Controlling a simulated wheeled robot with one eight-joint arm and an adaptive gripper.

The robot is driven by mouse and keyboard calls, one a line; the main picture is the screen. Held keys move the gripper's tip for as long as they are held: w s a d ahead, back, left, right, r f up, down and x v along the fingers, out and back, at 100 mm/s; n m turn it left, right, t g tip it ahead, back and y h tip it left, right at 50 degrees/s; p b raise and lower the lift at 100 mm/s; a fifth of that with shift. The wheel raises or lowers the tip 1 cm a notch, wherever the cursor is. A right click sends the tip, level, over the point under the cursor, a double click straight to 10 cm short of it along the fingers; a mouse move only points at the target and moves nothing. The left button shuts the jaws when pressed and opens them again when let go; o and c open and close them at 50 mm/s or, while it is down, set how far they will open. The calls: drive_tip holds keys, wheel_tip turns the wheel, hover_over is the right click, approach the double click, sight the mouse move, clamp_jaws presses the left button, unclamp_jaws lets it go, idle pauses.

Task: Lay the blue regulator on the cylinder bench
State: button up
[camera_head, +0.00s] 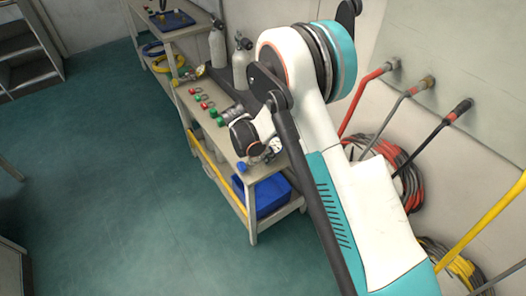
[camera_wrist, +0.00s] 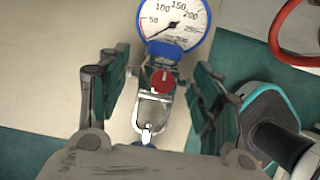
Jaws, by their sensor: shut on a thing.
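The blue regulator (camera_wrist: 160,48) is in the wrist view, with a blue-rimmed white pressure gauge, a red knob and a silver yoke with a blue end. My gripper (camera_wrist: 160,76) has a finger on each side of its body and is shut on it, the gauge pointing to the top of the picture. The pale cylinder bench (camera_head: 187,98) runs along the wall in the head view. My gripper is over its near end there, largely hidden by my arm. A small blue part (camera_head: 241,167) shows beside it. I cannot tell whether the regulator touches the bench.
Red and green small parts (camera_head: 203,102) lie in a row on the bench, with grey cylinders (camera_head: 242,62) behind them. A blue crate (camera_head: 268,194) is on the lower shelf. Coloured hoses (camera_head: 380,160) hang on the right wall. The floor (camera_head: 120,170) on the left is clear.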

drive_tip(key=shift+f, duration=0.4)
idle(0.5)
drive_tip(key=o, duration=1.7)
drive_tip(key=shift+c, duration=0.2)
drive_tip(key=v, duration=1.2)
